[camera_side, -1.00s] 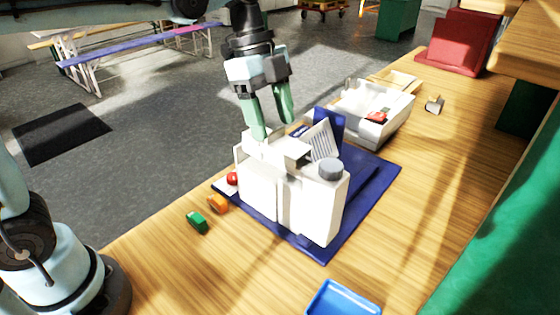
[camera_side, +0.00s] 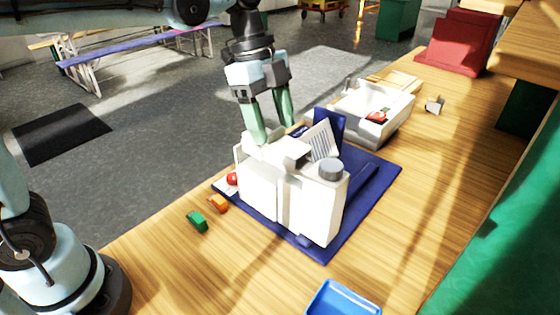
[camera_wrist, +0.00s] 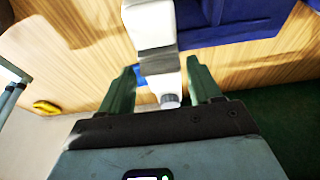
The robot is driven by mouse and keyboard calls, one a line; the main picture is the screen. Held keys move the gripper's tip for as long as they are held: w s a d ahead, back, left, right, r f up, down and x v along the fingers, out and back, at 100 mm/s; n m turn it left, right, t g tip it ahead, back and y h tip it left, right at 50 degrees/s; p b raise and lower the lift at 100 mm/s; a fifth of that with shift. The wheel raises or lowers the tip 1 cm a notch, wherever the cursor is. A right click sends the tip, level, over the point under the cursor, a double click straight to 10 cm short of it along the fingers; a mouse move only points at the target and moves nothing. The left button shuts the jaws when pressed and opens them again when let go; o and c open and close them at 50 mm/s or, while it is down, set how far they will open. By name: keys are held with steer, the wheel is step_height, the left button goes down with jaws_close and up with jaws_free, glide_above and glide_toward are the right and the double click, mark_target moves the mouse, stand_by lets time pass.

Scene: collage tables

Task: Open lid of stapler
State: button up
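I cannot pick out a stapler for certain. A white boxy device (camera_side: 312,205) with a grey round cap (camera_side: 331,169) stands on a dark blue mat (camera_side: 378,183). My gripper (camera_side: 273,131) points down at the device's far left end, its two green fingers apart. The left fingertip reaches the device's top edge; contact is unclear. In the wrist view, my gripper (camera_wrist: 160,82) is open, and a white body (camera_wrist: 150,25) with a grey cap (camera_wrist: 170,100) shows between and beyond the fingers. Nothing is seen held.
A white tray-like box (camera_side: 385,125) with a red item stands behind. Small red, orange (camera_side: 217,203) and green (camera_side: 197,221) pieces lie at the left. A blue tray (camera_side: 343,300) is in front, and a small grey object (camera_side: 434,105) at the right. Wood at the right is mostly clear.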

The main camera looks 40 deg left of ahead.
mark_target(283, 143)
steer(key=c, duration=0.3)
steer(key=shift+c, duration=0.2)
steer(key=shift+d+r+y, duration=0.25)
steer(key=shift+r+y, duration=0.15)
steer(key=shift+r, duration=0.15)
steer(key=shift+d, duration=0.1)
steer(key=shift+d+r+y, duration=0.3)
steer(key=shift+d+r, duration=0.05)
steer(key=shift+r, duration=0.1)
steer(key=shift+d+r, duration=0.1)
steer(key=shift+d, duration=0.05)
steer(key=shift+d+r+y, duration=0.3)
steer(key=shift+d+y, duration=0.1)
